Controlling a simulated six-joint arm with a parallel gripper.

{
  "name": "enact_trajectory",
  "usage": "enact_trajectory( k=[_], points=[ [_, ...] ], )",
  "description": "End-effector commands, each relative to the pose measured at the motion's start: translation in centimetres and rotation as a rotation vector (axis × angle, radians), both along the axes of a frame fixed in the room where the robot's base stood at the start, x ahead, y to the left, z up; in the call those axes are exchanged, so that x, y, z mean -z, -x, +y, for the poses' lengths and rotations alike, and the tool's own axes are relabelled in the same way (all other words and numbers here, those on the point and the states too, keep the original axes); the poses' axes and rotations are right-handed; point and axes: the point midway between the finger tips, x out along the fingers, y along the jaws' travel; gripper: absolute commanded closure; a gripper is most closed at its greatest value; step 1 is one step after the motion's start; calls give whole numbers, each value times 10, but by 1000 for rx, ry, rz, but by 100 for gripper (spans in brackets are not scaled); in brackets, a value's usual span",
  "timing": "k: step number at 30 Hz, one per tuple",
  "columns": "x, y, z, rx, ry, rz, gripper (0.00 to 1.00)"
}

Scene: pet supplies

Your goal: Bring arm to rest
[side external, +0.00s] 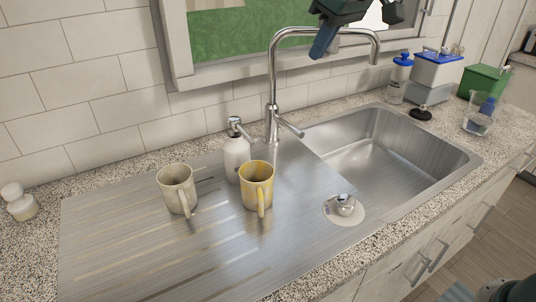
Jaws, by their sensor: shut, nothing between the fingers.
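My gripper (324,42) is at the top of the side external view, high above the sink and beside the curved tap. Its blue fingers are shut with nothing between them. The upper part of my arm is cut off by the top edge of the picture. The gripper is well clear of the counter and the things standing on it.
A chrome tap (272,80) rises by the sink basin (375,165). A white mug (177,188), a yellow mug (256,186) and a soap dispenser (237,152) stand on the drainboard (120,245). Bottles and boxes, including a green box (482,82), stand at right.

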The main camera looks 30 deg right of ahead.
Motion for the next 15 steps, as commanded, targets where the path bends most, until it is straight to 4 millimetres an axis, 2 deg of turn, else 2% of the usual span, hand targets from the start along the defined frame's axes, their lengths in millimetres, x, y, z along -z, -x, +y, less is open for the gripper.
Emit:
enact_trajectory(
  k=[1, 7, 15],
  points=[
    [-3, 13, -9, 14, -1, -4, 100],
    [-4, 60, -36, 67, -5, -12, 100],
    [8, 126, -69, 139, -7, -25, 100]
  ],
)
